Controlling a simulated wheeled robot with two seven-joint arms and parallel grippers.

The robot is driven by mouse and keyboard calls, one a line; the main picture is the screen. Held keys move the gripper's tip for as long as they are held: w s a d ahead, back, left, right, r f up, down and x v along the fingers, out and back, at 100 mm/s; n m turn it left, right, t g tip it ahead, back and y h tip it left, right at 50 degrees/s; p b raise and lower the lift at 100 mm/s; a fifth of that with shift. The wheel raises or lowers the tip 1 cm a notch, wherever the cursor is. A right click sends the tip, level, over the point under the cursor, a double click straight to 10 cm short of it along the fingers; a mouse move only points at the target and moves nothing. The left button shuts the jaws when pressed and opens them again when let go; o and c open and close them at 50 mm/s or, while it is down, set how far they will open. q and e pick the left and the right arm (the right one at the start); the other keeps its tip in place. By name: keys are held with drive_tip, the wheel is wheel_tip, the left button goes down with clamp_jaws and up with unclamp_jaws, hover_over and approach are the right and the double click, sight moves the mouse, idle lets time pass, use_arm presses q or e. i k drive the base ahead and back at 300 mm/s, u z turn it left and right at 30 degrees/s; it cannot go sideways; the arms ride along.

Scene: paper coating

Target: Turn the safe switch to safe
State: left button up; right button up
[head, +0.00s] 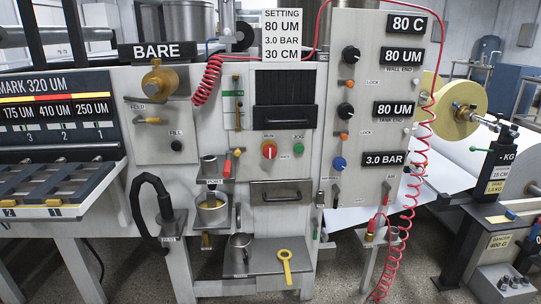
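Neither of my grippers shows in the head view.
A right panel (342,200) carries black knobs, a blue knob (340,163) and several readouts. A red coiled hose (413,190) hangs beside it. A shelf (240,262) with a yellow wrench (285,265) juts out below. A black curved handle (137,205) projects at left.

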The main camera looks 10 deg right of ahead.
sight(269, 149)
drive_tip(key=z, duration=0.1)
drive_tip(key=k, duration=0.4)
drive_tip(key=u, duration=0.7)
drive_tip(key=i, duration=1.45)
drive_tip(key=z, duration=0.25)
